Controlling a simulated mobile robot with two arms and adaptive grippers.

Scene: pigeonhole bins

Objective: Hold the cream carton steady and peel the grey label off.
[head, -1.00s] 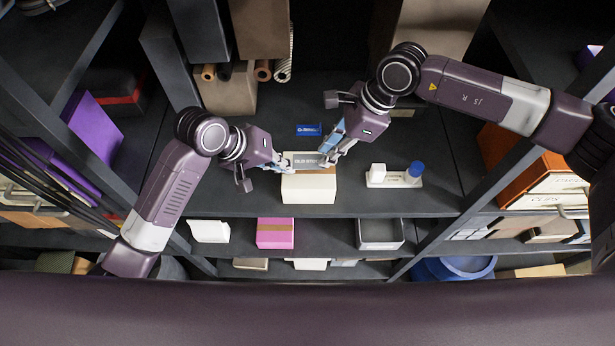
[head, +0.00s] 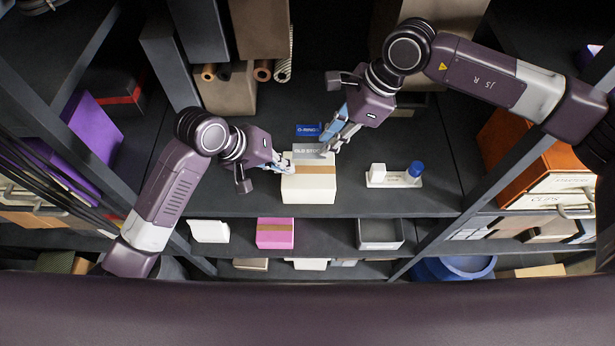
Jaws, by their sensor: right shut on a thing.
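The cream carton (head: 308,192) stands on the middle shelf with a brown strip of tape across its top. The grey label (head: 306,149), with "OLD STO…" lettering showing, is at the carton's far edge in the picture. My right gripper (head: 328,149) is shut on the label's right end. Whether the label still touches the carton is hard to tell. My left gripper (head: 284,165) is at the carton's upper left corner, its fingertips small and partly overlapping the carton. Its jaw opening does not show clearly.
A blue "O-RINGS" label (head: 308,130) lies behind the carton. A white tray (head: 396,183) with a white block and a blue-capped item stands to the right. A pink box (head: 275,233) and a grey bin (head: 380,234) are on the shelf below. Shelf space left of the carton is clear.

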